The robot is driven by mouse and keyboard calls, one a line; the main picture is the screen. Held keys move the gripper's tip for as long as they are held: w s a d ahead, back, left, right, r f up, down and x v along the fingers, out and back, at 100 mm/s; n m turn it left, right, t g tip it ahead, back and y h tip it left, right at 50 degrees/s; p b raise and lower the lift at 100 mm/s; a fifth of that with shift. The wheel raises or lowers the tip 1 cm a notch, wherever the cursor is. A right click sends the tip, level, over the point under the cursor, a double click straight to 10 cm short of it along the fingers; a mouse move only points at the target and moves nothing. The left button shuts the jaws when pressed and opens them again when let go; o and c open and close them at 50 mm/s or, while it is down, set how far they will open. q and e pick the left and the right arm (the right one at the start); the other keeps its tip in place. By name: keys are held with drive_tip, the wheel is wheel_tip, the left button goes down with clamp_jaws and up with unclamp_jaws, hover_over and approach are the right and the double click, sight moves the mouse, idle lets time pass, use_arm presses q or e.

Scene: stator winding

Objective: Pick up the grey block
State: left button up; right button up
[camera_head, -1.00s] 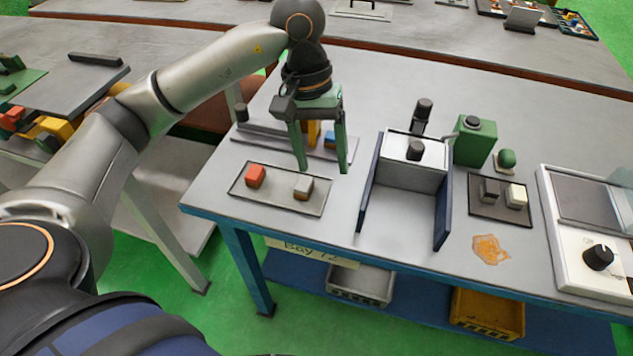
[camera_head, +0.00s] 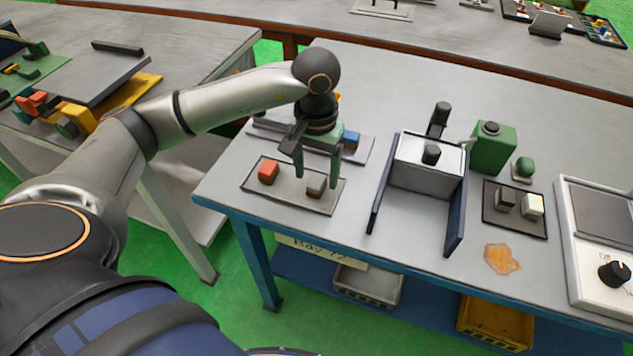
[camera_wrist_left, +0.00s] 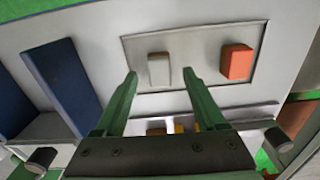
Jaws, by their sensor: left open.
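The grey block (camera_head: 316,184) sits on the right part of a shallow grey tray (camera_head: 262,195) near the table's front left. It also shows in the left wrist view (camera_wrist_left: 158,69), pale on top, between and just beyond the fingertips. My left gripper (camera_head: 318,184) has green fingers, points down over the tray and is open. In the left wrist view the open fingers (camera_wrist_left: 160,72) stand to either side of the grey block, with nothing held. A red block (camera_head: 268,172) sits on the left part of the same tray. My right gripper is not in view.
A white fixture with dark blue side walls (camera_head: 430,165) stands right of the tray. A dark tray (camera_head: 515,222) with two blocks, a green box (camera_head: 492,148) and an orange stain (camera_head: 502,259) are further right.

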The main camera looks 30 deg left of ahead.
use_arm(q)
wheel_tip(320, 180, down, 2)
drive_tip(key=shift+f, duration=0.15)
clamp_jaws()
idle(0.6)
